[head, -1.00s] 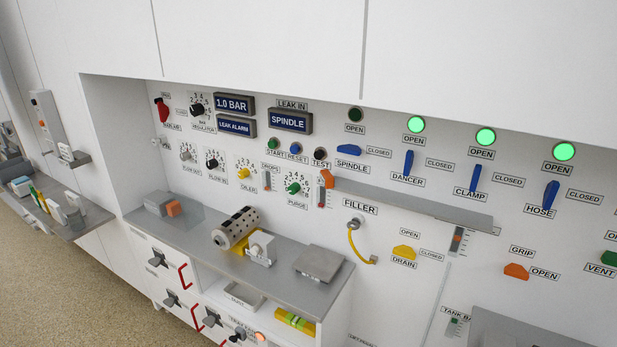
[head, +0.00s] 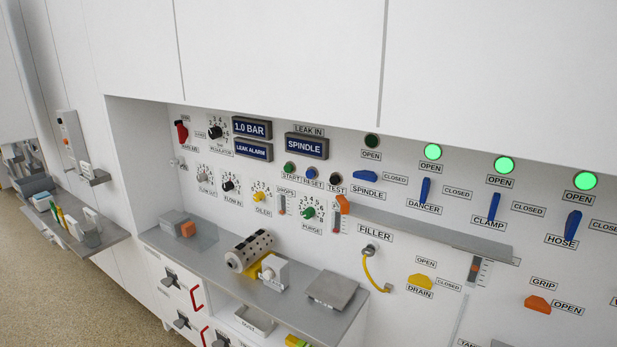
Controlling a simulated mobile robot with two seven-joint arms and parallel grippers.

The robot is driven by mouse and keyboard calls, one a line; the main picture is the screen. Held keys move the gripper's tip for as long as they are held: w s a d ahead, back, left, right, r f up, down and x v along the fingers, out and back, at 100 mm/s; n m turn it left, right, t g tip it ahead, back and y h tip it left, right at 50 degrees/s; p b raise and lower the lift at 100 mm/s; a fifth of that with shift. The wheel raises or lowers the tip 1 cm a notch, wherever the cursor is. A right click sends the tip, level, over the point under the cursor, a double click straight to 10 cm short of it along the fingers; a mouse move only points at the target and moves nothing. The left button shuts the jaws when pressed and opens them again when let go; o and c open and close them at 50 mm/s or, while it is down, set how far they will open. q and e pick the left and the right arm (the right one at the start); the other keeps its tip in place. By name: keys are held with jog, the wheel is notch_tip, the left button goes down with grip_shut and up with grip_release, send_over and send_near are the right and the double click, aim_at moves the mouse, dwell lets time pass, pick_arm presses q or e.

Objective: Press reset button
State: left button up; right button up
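The blue reset button (head: 311,173) is a small round knob on the white wall panel, above the RESET label. It sits between the green start button (head: 289,168) and the black test button (head: 337,179). Above it are a display reading SPINDLE (head: 306,146) and one reading LEAK ALARM (head: 253,151). Neither of my grippers is in the head view.
A grey counter (head: 210,262) below the panel holds a perforated cylinder (head: 250,250), a white block (head: 275,271) and a grey plate (head: 332,289). A grey ledge (head: 430,231) sticks out right of the buttons. A side shelf (head: 95,242) stands at left.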

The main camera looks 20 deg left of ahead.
pick_arm(q)
grip_shut()
dwell(1.3)
